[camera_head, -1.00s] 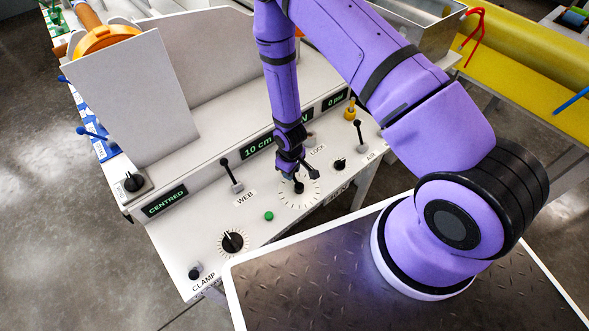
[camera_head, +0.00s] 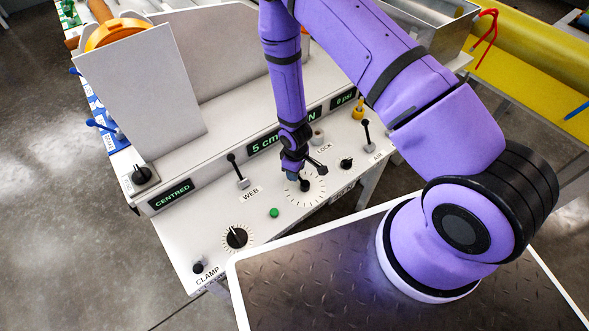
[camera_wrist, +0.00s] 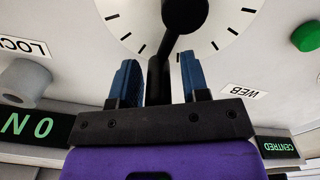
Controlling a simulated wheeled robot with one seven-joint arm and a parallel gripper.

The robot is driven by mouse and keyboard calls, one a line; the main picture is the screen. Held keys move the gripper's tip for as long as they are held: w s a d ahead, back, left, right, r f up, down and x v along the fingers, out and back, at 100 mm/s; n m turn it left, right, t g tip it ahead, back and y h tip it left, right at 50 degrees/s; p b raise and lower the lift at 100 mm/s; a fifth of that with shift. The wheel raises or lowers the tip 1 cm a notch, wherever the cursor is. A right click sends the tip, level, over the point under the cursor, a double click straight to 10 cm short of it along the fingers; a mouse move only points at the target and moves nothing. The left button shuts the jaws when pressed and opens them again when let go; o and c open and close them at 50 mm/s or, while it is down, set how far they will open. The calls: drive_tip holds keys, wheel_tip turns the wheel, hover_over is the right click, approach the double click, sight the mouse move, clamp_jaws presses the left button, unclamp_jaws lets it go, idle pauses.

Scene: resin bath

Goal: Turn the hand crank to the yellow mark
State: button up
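The hand crank (camera_wrist: 183,14) is black and stands on a white dial with black ticks, between the WEB and LOCK labels. In the head view the crank (camera_head: 304,185) is partly hidden by my gripper (camera_head: 303,168). In the wrist view the crank's arm runs from its round hub to a black post between the blue fingers of my gripper (camera_wrist: 158,78). The fingers stand apart on either side of the post, with narrow gaps showing. I cannot make out a yellow mark on the dial.
On the panel are the WEB lever (camera_head: 237,172), a green button (camera_head: 273,212), the CLAMP dial knob (camera_head: 237,237), a small black knob (camera_head: 346,163) and the AIR lever (camera_head: 367,133). A grey cylinder (camera_wrist: 22,82) stands near LOCK. A white sheet (camera_head: 143,95) rises at left.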

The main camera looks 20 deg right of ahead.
drive_tip(key=shift+o, duration=0.2)
drive_tip(key=shift+a, duration=0.1)
drive_tip(key=shift+w+r, duration=0.1)
drive_tip(key=shift+r, duration=0.2)
wheel_tip(320, 180, up, 10)
drive_tip(key=shift+r, duration=0.1)
idle(0.7)
drive_tip(key=d+r+m+t, duration=0.1)
drive_tip(key=d+r+m, duration=0.15)
drive_tip(key=r, duration=1.25)
drive_tip(key=d+r+m+t, duration=0.2)
drive_tip(key=d+r, duration=0.2)
drive_tip(key=r, duration=1.2)
drive_tip(key=s+d+r+m+t, duration=0.1)
drive_tip(key=s+d+r+m, duration=0.1)
drive_tip(key=s+r, duration=0.7)
drive_tip(key=s+d+r+m+t, duration=0.1)
drive_tip(key=s+d+r+m, duration=0.1)
drive_tip(key=s+r, duration=0.8)
drive_tip(key=shift+s+d, duration=0.35)
drive_tip(key=shift+s, duration=0.8)
